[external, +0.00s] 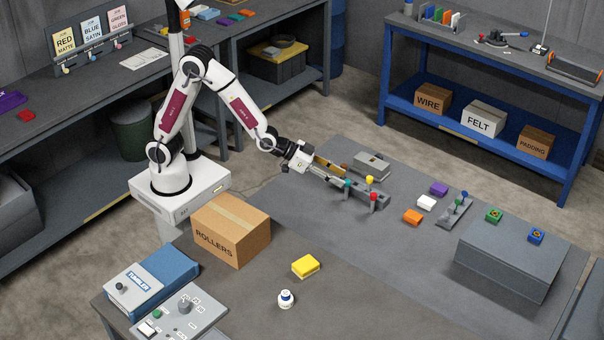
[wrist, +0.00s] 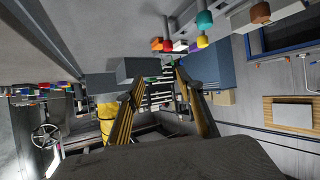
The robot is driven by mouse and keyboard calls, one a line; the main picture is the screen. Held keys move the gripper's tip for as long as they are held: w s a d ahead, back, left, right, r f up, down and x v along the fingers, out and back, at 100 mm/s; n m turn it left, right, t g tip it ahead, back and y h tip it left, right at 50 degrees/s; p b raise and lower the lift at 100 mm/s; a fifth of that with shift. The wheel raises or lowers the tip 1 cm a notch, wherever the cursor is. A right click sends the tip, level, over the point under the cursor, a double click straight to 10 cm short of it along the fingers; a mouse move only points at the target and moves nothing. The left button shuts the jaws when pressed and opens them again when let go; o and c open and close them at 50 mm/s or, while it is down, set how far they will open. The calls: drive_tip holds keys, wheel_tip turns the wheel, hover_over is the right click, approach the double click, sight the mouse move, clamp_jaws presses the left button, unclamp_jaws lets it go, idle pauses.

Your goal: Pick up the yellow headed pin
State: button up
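The yellow headed pin (external: 369,180) stands upright in a grey rack (external: 358,192) on the bench, between a teal headed pin (external: 347,183) and a red headed pin (external: 374,196). In the tilted wrist view the yellow head (wrist: 202,41) shows at the upper right, beside the teal head (wrist: 204,18). My gripper (external: 341,177) is low beside the left end of the rack. In the wrist view its two fingers (wrist: 160,82) are spread apart with nothing between them. The yellow head is outside the finger gap. The pin's lower shaft is hidden.
A grey box-shaped fixture (external: 371,164) stands close behind the rack. A ROLLERS carton (external: 231,230) stands near my base.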

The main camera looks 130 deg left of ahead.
sight(370, 177)
drive_tip(key=a+f+y, duration=0.1)
drive_tip(key=a+f, duration=0.1)
drive_tip(key=a, duration=0.1)
drive_tip(key=a+f+n+y, duration=0.1)
drive_tip(key=a+f, duration=0.1)
drive_tip(key=a, duration=0.1)
drive_tip(key=a+f+y, duration=0.1)
drive_tip(key=a+f, duration=0.1)
drive_tip(key=a, duration=0.2)
drive_tip(key=shift+s+n+g, duration=0.3)
drive_tip(key=shift+s+n, duration=0.1)
drive_tip(key=shift+x, duration=1.25)
drive_tip(key=shift+w+a, duration=0.1)
drive_tip(key=shift+w, duration=0.05)
drive_tip(key=shift+x, duration=2.4)
drive_tip(key=shift+a, duration=0.1)
clamp_jaws()
